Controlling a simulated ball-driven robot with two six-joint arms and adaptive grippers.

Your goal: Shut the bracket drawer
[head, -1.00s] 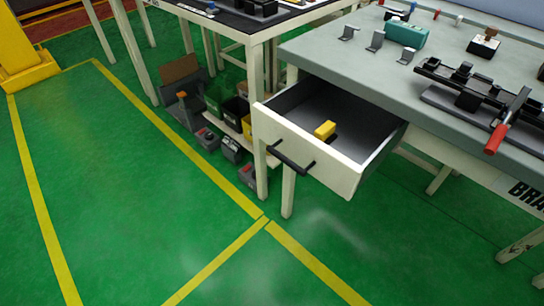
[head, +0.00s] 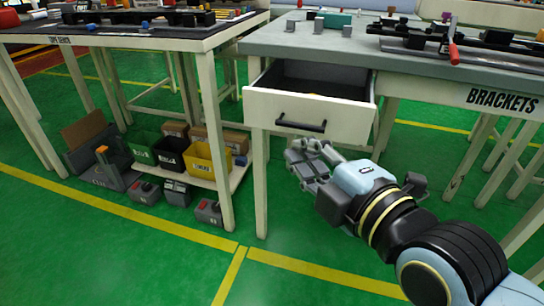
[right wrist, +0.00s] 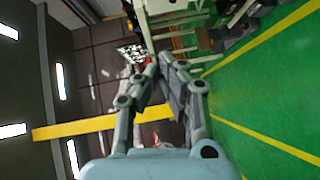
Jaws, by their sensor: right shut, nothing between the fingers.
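The bracket drawer (head: 265,108) is a cream drawer with a dark handle (head: 301,125), under the grey bench marked BRACKETS (head: 400,60). It is pulled out, and its dark inside shows. A sliver of something yellow shows inside near the front panel. My right gripper (head: 300,160) is shut and empty, below and in front of the drawer's handle, apart from it as far as I can tell. In the right wrist view the shut fingers (right wrist: 160,70) show, with no drawer clearly visible between them. My left gripper is not in view.
A second bench (head: 130,38) stands at the left, with bins on a low shelf (head: 225,178) and grey boxes on the floor. Tools and clips lie on the bracket bench top. The green floor in front (head: 110,260) is clear, with yellow lines.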

